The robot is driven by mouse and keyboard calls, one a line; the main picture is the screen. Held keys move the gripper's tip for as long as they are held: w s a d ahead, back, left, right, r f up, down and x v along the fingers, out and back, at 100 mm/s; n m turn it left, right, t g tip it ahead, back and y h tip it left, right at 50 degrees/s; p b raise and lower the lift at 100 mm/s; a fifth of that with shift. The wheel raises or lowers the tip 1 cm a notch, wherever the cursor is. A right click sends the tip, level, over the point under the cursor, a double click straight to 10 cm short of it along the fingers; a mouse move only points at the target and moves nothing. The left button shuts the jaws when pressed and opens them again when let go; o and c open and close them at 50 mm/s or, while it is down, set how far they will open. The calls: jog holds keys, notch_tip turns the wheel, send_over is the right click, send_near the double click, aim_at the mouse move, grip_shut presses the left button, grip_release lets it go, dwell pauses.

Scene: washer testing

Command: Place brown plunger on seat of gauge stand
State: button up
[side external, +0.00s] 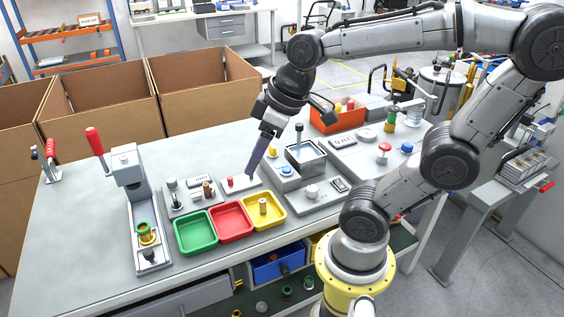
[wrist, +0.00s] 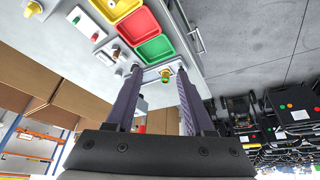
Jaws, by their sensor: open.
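The brown plunger (side external: 208,189) is a small upright brown cylinder at the right side of a grey instrument plate (side external: 187,207). This plate looks like the gauge stand; it carries a small display (side external: 197,182) and a silver post (side external: 173,190). I cannot make out its seat clearly. My gripper (side external: 251,173) has long purple fingers angled down, to the right of the plunger and over a white plate with a red knob. In the wrist view the fingers (wrist: 158,71) stand apart with nothing held between them. A brownish piece (wrist: 116,52), perhaps the plunger, shows beside the left finger.
Green (side external: 196,232), red (side external: 232,219) and yellow (side external: 273,218) trays lie in front; the yellow one holds a brass cylinder (side external: 263,206). A tall lever press (side external: 127,165) stands at left. A grey tester (side external: 306,160) stands at right. Cardboard boxes (side external: 110,100) line the back.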

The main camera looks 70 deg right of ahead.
jog(key=shift+m+t, duration=0.4)
jog(key=shift+m, duration=0.5)
jog(key=s, duration=0.5)
jog(key=shift+s+a+f, duration=0.25)
jog(key=shift+a, duration=0.05)
dwell(0.6)
